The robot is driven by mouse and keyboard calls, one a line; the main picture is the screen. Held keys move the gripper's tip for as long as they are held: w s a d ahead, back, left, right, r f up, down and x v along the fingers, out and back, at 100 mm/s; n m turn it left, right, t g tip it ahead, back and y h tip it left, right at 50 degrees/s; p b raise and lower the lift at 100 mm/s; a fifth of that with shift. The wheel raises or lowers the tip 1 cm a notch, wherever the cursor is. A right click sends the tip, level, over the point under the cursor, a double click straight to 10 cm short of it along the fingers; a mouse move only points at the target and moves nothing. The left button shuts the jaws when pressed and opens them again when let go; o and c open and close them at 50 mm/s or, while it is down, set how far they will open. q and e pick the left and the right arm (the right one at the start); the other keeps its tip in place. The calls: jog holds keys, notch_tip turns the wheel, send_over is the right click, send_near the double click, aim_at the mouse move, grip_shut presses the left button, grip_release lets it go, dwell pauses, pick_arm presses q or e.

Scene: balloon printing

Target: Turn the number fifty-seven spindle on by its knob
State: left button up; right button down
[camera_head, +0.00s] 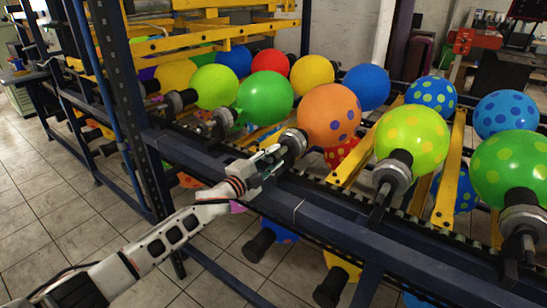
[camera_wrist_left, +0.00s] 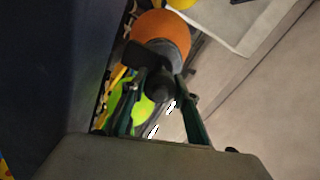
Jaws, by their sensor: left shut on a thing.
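An orange balloon with purple spots (camera_head: 329,114) sits on a spindle (camera_head: 293,141) on the near side of the rack. My left gripper (camera_head: 272,160) reaches this spindle's near end and is shut on its dark knob. In the left wrist view the knob (camera_wrist_left: 161,88) lies between the two fingers, with the orange balloon (camera_wrist_left: 163,33) behind it. No spindle number can be read, so I cannot tell which is fifty-seven. My right gripper is not in view.
A dark blue rail (camera_head: 340,215) runs just below my left gripper. A blue post (camera_head: 122,95) stands to its left. Neighbouring spindles carry a green balloon (camera_head: 265,97) and a yellow-green spotted balloon (camera_head: 411,134). Tiled floor (camera_head: 75,205) is open at the lower left.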

pick_arm(q)
jog(key=shift+m, duration=0.5)
jog(key=o, duration=1.1)
jog(key=v, duration=1.2)
